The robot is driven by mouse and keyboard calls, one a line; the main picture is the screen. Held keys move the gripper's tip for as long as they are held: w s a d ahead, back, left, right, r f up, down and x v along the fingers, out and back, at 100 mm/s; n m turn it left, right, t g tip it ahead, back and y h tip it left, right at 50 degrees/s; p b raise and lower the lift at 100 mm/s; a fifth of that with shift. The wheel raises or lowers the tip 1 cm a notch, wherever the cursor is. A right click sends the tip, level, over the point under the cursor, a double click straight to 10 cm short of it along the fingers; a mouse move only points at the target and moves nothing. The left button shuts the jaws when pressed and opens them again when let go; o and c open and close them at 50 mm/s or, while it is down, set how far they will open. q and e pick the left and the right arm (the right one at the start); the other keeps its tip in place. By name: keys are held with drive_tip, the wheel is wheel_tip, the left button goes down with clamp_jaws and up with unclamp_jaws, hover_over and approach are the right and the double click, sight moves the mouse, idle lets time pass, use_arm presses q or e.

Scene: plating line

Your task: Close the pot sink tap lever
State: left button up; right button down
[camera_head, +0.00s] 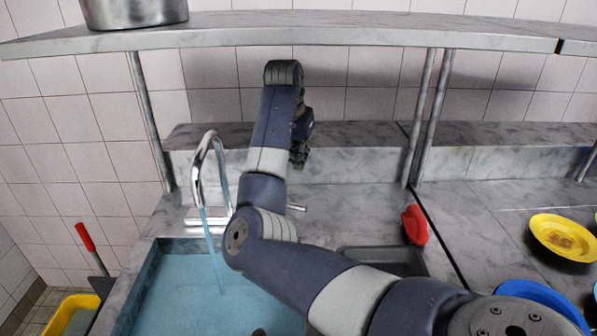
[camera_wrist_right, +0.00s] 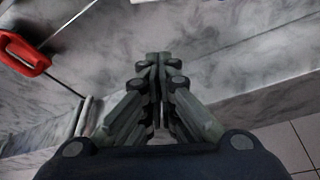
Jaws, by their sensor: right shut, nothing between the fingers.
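The chrome gooseneck tap (camera_head: 205,165) stands behind the sink (camera_head: 190,290), with a stream of water running from its spout into the blue water. A short metal lever (camera_head: 296,207) sticks out to the right of the tap base, just past my arm, which hides the part between. My right gripper (camera_head: 299,158) is above and behind the lever, near the back ledge, and apart from it. In the right wrist view its fingers (camera_wrist_right: 158,62) are shut and empty, over a grey marbled surface. My left gripper is not in view.
A shelf (camera_head: 330,28) on metal posts hangs above, with a metal pot (camera_head: 134,12) on it. A red-handled object (camera_wrist_right: 25,52) shows in the wrist view.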

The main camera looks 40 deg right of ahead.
use_arm(q)
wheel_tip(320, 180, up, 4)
drive_tip(key=p, duration=0.3)
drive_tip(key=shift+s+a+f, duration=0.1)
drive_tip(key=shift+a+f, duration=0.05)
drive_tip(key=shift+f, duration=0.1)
use_arm(e)
wheel_tip(320, 180, down, 10)
drive_tip(key=shift+s+a+r, duration=0.15)
drive_tip(key=shift+s+a, duration=0.15)
drive_tip(key=shift+a, duration=0.05)
use_arm(q)
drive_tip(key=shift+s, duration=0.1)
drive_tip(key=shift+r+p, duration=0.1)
drive_tip(key=shift+p, duration=0.2)
